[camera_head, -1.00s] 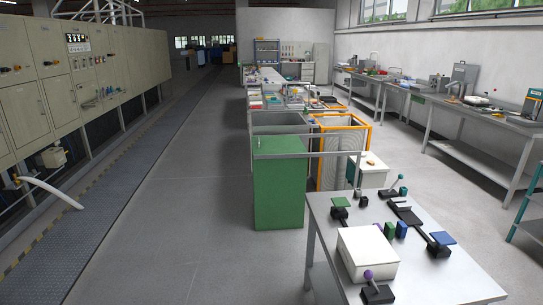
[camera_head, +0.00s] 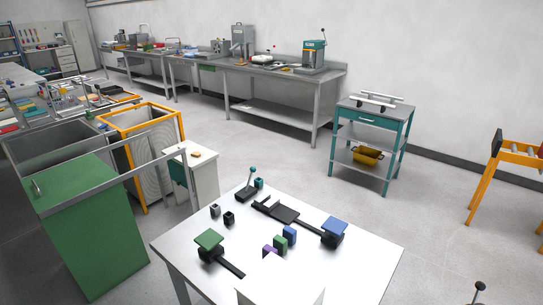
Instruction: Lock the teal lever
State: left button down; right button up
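The teal lever (camera_head: 252,170) is a short stick with a round teal knob, rising from a dark base at the far edge of the metal table (camera_head: 365,250). It stands nearly upright, leaning slightly right in the picture. A small teal block (camera_head: 259,183) sits close beside it. Whether the lever is locked is too small to tell. Neither of my grippers shows in the head view.
The table also holds a green plate (camera_head: 208,238), a blue plate (camera_head: 334,226), small coloured blocks and a white box (camera_head: 282,285). A green cabinet (camera_head: 85,230) stands left, a teal cart (camera_head: 370,135) behind right. Open floor lies right of the table.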

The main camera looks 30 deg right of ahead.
aim_at(253, 169)
jog(key=i+j+z, duration=0.25)
jog(key=z, duration=0.25)
jog(key=i+j+z, duration=0.55)
jog(key=j+z, duration=0.2)
jog(key=z, duration=0.2)
jog(key=i+j+z, duration=0.15)
jog(key=j+z, duration=0.65)
jog(key=j, duration=0.25)
jog(key=j+z, duration=0.3)
jog(key=j, duration=0.3)
jog(key=k+j+z, duration=0.15)
jog(key=j+z, duration=0.2)
jog(key=j, duration=0.25)
